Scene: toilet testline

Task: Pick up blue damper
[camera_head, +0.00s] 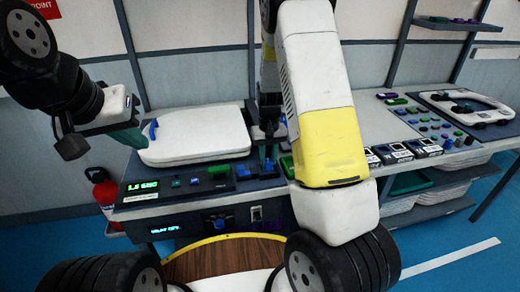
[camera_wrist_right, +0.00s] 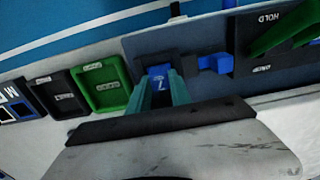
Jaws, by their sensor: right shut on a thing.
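A blue damper (camera_wrist_right: 158,72) with a pale mark on its face sits between the teal fingers of my right gripper (camera_wrist_right: 162,90) in the right wrist view. The fingers are shut on it, at a slot in the grey panel. I cannot tell whether it is clear of the panel. In the head view my right arm hides part of this area. My left gripper (camera_head: 128,138) is beside the left edge of the white toilet seat lid (camera_head: 195,137); its finger opening cannot be made out. Another blue part (camera_head: 153,129) is on the lid's left side.
A green tray (camera_wrist_right: 104,85) and a black tray (camera_wrist_right: 57,94) lie left of the damper. A blue part (camera_wrist_right: 214,63) and a HOLD panel (camera_wrist_right: 275,35) lie right. A second toilet seat (camera_head: 468,107) is at the far right of the bench. A red extinguisher (camera_head: 104,190) stands left.

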